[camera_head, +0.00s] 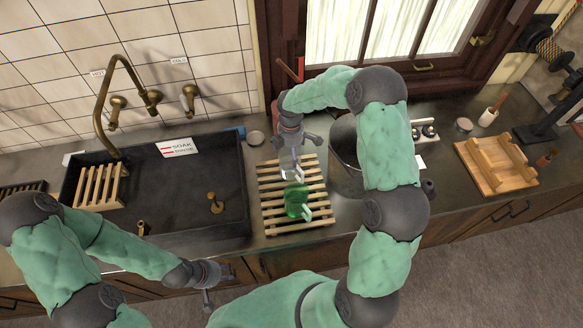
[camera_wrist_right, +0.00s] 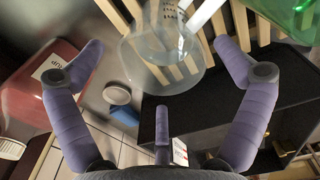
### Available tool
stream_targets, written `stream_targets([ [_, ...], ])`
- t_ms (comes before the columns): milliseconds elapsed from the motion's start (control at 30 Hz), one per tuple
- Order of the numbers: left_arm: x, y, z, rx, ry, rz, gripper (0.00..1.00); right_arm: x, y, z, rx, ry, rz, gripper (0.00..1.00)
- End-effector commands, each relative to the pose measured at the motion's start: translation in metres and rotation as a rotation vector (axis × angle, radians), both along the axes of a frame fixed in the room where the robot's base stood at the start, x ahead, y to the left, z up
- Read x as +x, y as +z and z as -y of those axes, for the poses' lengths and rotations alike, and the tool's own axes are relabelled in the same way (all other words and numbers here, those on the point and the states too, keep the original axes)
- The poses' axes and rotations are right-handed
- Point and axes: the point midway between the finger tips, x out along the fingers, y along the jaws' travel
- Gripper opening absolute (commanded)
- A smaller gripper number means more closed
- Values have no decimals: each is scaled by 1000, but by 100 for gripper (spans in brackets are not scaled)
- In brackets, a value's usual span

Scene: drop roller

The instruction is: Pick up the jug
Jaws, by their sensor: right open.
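The jug (camera_head: 287,166) is clear glass and stands on the wooden slatted rack (camera_head: 318,221) beside the sink. In the right wrist view the jug (camera_wrist_right: 160,62) has dark measuring marks and lies ahead of the spread fingers, toward the top of the picture. My right gripper (camera_head: 296,146) is open and just above the jug, partly hiding it; whether it touches cannot be told. It also shows open in the right wrist view (camera_wrist_right: 158,65). My left gripper (camera_head: 208,293) hangs in front of the counter edge, away from the jug; its fingers are too small to judge.
A green translucent vessel (camera_head: 296,201) with a label is on the same rack, close in front of the jug. The dark sink (camera_head: 205,195) is left. A round metal vessel (camera_head: 343,160) is right, partly behind my right arm. A wooden stand (camera_head: 496,164) is further right.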

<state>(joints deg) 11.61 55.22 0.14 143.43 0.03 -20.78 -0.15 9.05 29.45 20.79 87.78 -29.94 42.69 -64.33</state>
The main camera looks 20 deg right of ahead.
Motion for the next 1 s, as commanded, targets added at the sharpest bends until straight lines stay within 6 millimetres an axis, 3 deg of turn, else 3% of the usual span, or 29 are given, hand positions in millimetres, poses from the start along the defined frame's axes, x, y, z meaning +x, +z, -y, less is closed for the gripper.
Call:
stream_targets([
  [400,0,3,0,0,0,0,31,-3,-48,0,0,0,-2,100],
  [633,0,3,0,0,0,0,31,-2,-50,0,0,0,0,100],
  [667,0,3,0,0,0,0,31,-2,-50,0,0,0,0,94],
  [933,0,3,0,0,0,0,31,-3,-50,-1,0,1,-2,18],
  [1000,0,3,0,0,0,0,31,-2,-50,0,0,0,1,17],
])
